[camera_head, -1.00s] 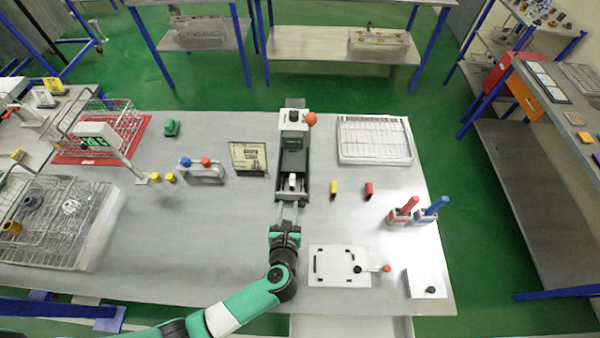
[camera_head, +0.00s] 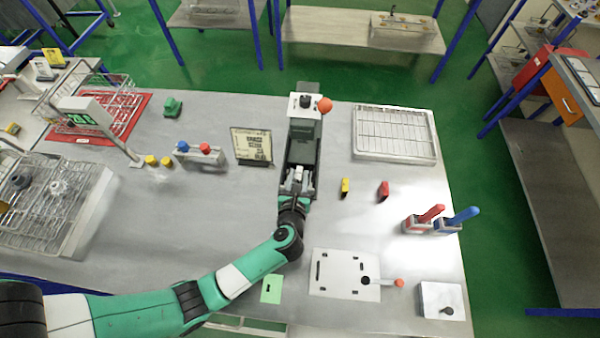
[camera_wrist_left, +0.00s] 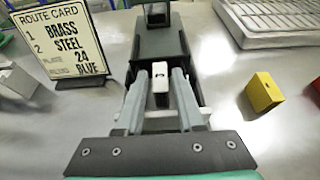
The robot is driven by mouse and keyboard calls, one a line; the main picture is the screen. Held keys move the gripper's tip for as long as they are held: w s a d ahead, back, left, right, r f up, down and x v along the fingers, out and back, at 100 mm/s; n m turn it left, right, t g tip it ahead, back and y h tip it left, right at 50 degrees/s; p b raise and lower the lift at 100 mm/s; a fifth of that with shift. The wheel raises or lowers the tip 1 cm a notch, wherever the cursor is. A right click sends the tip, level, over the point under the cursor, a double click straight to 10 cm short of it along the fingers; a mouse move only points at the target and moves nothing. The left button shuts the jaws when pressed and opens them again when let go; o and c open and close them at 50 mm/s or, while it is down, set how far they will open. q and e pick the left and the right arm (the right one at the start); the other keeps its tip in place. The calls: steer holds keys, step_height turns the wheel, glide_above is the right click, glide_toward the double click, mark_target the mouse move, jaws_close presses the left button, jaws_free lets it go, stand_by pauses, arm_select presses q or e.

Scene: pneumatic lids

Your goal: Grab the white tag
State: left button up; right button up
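The white tag (camera_wrist_left: 160,85) stands upright in the front end of the dark channel of the machine (camera_head: 301,150). It shows small and partly covered in the head view. My left gripper (camera_head: 296,184) reaches into the channel from the front. In the left wrist view its two grey fingers (camera_wrist_left: 159,76) are spread, one on each side of the tag. Narrow gaps seem to show between the fingers and the tag. My right gripper is not in view.
A yellow tag (camera_head: 345,187) and a red tag (camera_head: 383,190) stand right of the machine. A route card (camera_head: 252,146) leans at its left. A white tray (camera_head: 396,157) is at the back right. A white plate (camera_head: 334,276) lies in front, beside a green square (camera_head: 271,289).

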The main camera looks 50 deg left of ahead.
mark_target(298, 178)
arm_select(q)
steer(key=shift+s+d, duration=0.1)
steer(key=shift+s, duration=0.05)
steer(key=shift+c, duration=0.4)
jaws_close()
steer(key=shift+r+p, duration=0.3)
steer(key=shift+r, duration=0.3)
step_height(298, 178, up, 3)
steer(key=shift+f+p, duration=0.15)
steer(key=shift+p, duration=0.55)
steer(key=s+d+r+p, duration=0.1)
steer(key=s+d+r, duration=0.2)
steer(key=s, duration=0.3)
steer(key=s+d+r+p, duration=0.2)
steer(key=s+d+r, duration=0.1)
steer(key=s+r, duration=0.3)
steer(key=shift+d+p, duration=0.3)
steer(key=shift+d, duration=0.05)
